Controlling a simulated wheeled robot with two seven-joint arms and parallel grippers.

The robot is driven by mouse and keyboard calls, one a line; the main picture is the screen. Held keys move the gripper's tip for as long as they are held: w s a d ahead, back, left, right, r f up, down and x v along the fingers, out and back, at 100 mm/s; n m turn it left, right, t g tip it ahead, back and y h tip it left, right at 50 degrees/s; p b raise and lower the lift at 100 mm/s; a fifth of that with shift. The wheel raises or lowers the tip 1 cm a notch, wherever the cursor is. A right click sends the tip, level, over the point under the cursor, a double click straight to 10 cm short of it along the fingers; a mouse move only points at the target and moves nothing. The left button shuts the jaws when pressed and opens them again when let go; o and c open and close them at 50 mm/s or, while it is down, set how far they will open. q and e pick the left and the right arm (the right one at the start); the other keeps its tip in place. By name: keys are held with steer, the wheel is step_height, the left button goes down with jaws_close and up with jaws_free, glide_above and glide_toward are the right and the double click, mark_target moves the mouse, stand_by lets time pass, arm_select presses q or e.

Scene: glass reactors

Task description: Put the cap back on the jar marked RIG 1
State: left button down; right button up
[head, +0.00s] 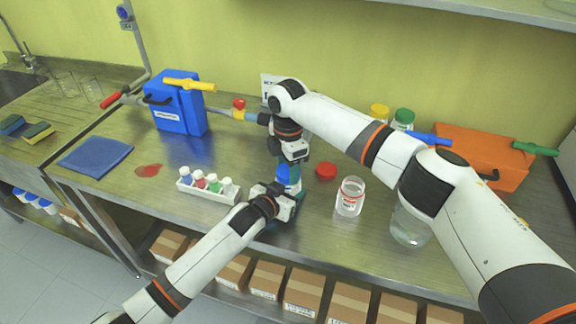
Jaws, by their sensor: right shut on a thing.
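An open clear jar (350,199) with a red band and a small label stands on the bench right of centre. Its lettering is too small to read as RIG 1. A red cap (326,170) lies just behind and left of it. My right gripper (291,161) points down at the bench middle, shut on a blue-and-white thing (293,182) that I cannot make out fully. My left gripper (290,199) is right below, close to the same thing; its fingers are too hidden to tell open from shut. A second clear jar (409,228) is partly hidden by my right arm.
A white rack (207,188) of small capped vials stands left of my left gripper. A blue reactor box (178,110) and an orange one (487,157) stand behind. Yellow-capped (380,111) and green-capped (403,117) jars are at the back. A blue cloth (96,157) lies left.

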arm_select(q)
steer(key=shift+d, duration=0.15)
arm_select(e)
steer(key=m, duration=0.4)
steer(key=o, duration=1)
steer(key=shift+w, duration=0.1)
steer(key=shift+c, duration=0.2)
steer(key=shift+o, duration=0.5)
arm_select(q)
steer(key=shift+a, duration=0.2)
steer(key=shift+w, duration=0.1)
arm_select(e)
steer(key=shift+r, duration=0.1)
step_height(320, 180, up, 4)
steer(key=shift+r, duration=0.2)
arm_select(q)
steer(key=shift+d, duration=0.1)
arm_select(e)
steer(key=o, duration=0.6)
steer(key=shift+c, duration=0.2)
